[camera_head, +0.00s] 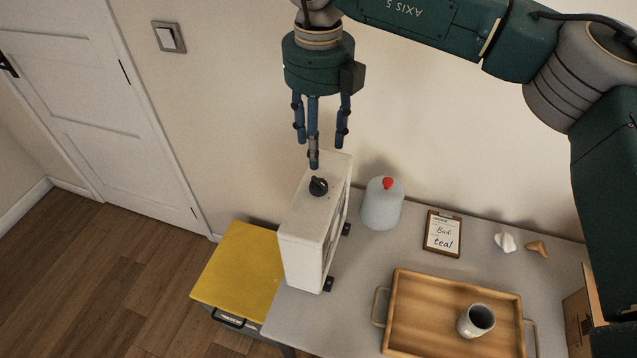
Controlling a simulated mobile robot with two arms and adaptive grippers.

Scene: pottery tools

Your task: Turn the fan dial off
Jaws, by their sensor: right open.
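The fan is a white box-shaped unit (305,235) standing upright at the left end of the grey table. Its black dial (318,186) sits on the top face, with a raised grip. My right gripper (318,145) hangs above the top of the fan with its blue fingers pointing down. The fingers are spread open and hold nothing. One fingertip appears just above and behind the dial in the picture; I cannot tell whether it touches the fan. My left gripper is not in view.
On the grey table (347,325) stand a pale jug with a red cap (381,205), a clipboard (442,233), small white and brown pieces, and a wooden tray (410,318) with a cup (475,320). A yellow-topped box (238,268) stands left of the fan.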

